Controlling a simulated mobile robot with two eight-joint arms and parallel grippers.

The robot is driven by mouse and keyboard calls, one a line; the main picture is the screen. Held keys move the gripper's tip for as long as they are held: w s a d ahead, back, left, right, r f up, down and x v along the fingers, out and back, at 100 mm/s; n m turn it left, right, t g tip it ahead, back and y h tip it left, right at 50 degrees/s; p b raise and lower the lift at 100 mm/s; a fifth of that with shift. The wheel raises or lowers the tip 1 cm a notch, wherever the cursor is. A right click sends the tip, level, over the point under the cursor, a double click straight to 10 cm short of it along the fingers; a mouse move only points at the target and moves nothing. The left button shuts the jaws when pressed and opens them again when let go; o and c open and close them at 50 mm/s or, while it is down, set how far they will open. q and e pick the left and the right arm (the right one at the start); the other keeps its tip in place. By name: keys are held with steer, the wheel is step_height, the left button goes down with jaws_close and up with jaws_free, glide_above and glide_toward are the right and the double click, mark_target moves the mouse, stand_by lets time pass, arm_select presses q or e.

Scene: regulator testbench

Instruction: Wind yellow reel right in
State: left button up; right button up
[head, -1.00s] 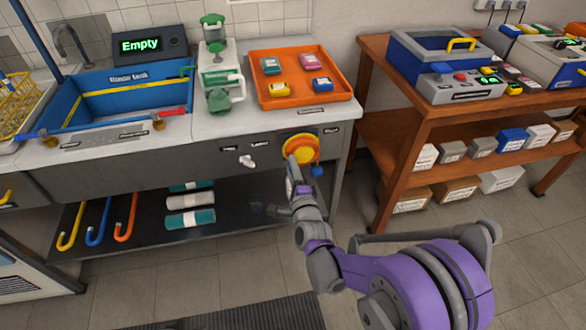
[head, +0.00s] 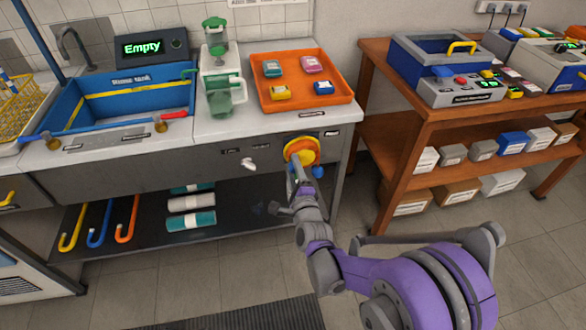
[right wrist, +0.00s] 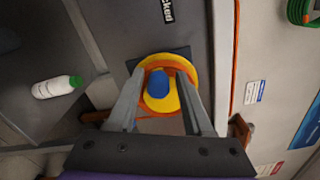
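The yellow reel (head: 301,150) with an orange part is mounted on the front panel of the counter, below the orange tray. A blue knob (head: 318,172) shows at its lower right in the head view. In the right wrist view the reel (right wrist: 153,109) is ahead, with the blue knob (right wrist: 160,83) in front of it. My right gripper (right wrist: 160,95) is open, its two fingers apart on either side of the reel and knob; I cannot tell whether they touch it. In the head view the right gripper (head: 297,170) is at the reel's lower left. My left gripper is out of view.
A white tap-like knob (head: 249,164) juts from the panel left of the reel. The orange tray (head: 300,105) is above. A wooden bench (head: 405,140) stands at right.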

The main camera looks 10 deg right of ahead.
steer(key=shift+o, duration=0.4)
steer(key=shift+s, duration=0.1)
steer(key=s, duration=1)
steer(key=shift+s+d+p, duration=0.2)
steer(key=shift+s+p, duration=0.15)
